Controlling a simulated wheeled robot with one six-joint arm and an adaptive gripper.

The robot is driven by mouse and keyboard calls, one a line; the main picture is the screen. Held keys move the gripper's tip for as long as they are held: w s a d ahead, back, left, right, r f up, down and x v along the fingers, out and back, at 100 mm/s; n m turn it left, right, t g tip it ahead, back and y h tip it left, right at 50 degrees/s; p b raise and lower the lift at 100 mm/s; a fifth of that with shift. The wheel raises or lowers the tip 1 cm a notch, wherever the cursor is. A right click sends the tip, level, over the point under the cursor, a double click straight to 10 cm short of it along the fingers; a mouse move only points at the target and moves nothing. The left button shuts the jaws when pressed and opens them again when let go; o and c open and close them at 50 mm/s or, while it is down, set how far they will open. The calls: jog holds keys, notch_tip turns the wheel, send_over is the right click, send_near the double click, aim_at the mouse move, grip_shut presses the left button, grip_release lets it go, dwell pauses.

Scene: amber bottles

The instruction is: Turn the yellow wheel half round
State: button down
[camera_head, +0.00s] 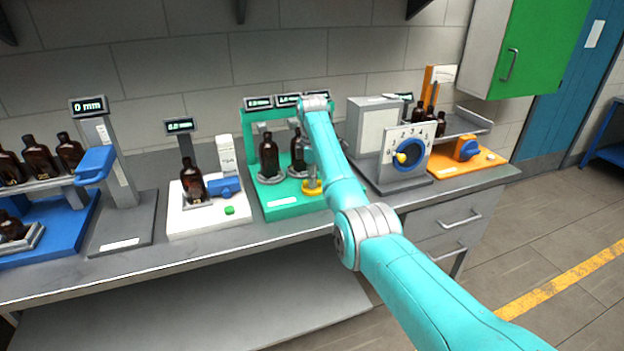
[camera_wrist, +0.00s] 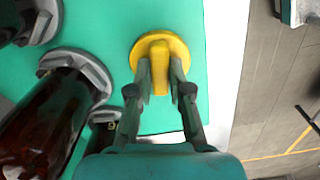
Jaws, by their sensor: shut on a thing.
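The yellow wheel (camera_wrist: 160,42) is a round disc with a raised bar across it, near the edge of a green base in the wrist view. My gripper (camera_wrist: 159,72) is shut on this bar, with one finger on each side. The bar points almost straight up and down in that picture. In the head view the yellow wheel (camera_head: 312,190) shows low at the front right of the green station (camera_head: 290,206), partly hidden by my arm. My fingertips are hard to make out there.
Amber bottles (camera_head: 269,158) stand on the green station, close to the left of my gripper in the wrist view. A grey box with a dial (camera_head: 407,150) stands to the right, a white station (camera_head: 208,219) to the left. Open floor lies in front.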

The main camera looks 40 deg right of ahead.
jog(key=shift+n, duration=1.2)
jog(key=c, duration=1.1)
grip_release()
jog(key=shift+r, duration=0.1)
notch_tip(320, 180, up, 7)
jog(key=shift+r, duration=0.2)
